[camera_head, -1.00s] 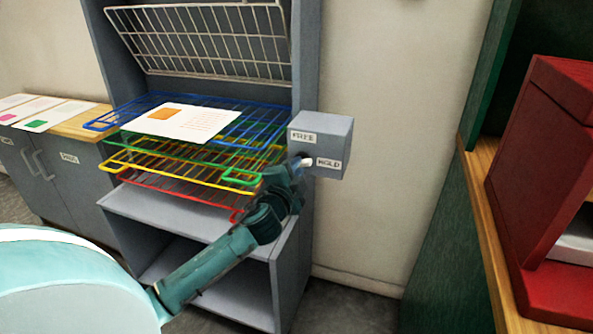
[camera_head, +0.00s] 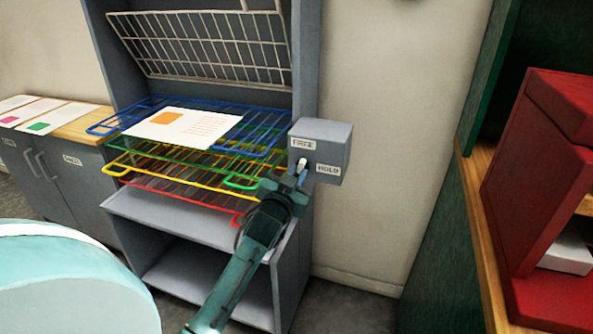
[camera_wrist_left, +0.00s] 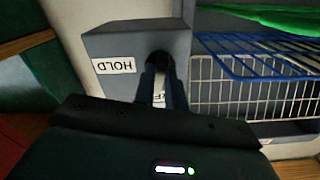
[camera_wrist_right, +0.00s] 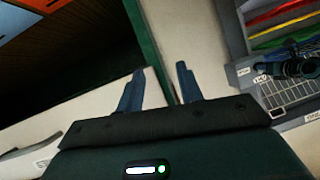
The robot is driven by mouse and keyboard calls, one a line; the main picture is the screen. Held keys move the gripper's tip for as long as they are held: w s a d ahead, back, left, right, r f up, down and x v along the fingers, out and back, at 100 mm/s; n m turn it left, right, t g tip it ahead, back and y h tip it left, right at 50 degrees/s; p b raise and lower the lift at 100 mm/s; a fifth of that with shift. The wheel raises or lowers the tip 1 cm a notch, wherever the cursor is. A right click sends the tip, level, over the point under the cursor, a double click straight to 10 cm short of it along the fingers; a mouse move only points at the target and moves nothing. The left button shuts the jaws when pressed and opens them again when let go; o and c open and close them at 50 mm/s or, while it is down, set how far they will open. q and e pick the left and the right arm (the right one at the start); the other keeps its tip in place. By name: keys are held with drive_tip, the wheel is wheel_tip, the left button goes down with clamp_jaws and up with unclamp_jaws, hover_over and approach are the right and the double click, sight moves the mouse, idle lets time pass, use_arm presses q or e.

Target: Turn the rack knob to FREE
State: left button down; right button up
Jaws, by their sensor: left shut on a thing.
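The rack knob (camera_head: 302,164) is a white pointer on the front of a grey box (camera_head: 333,143) at the rack's right side. The box has a FREE label (camera_head: 303,143) above the knob and a HOLD label (camera_head: 328,169) to its right. The pointer stands roughly upright, towards FREE. My left gripper (camera_head: 300,174) is shut on the knob. In the left wrist view its fingers (camera_wrist_left: 162,85) flank the pointer and partly hide the FREE label (camera_wrist_left: 161,97). My right gripper (camera_wrist_right: 157,85) is open and empty, away from the rack.
The grey rack holds blue (camera_head: 100,128), green, yellow and red wire shelves. A printed sheet (camera_head: 190,127) lies on the blue one, under a tilted wire grid (camera_head: 205,45). A low cabinet (camera_head: 60,170) stands left, a red case (camera_head: 515,190) right.

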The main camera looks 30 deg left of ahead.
use_arm(q)
drive_tip(key=shift+n+p, duration=0.7)
drive_tip(key=shift+n, duration=1)
drive_tip(key=c, duration=1.4)
unclamp_jaws()
drive_tip(key=shift+c, duration=0.2)
drive_tip(key=v, duration=1.3)
drive_tip(key=shift+s+f, duration=0.1)
drive_tip(key=shift+s, duration=0.05)
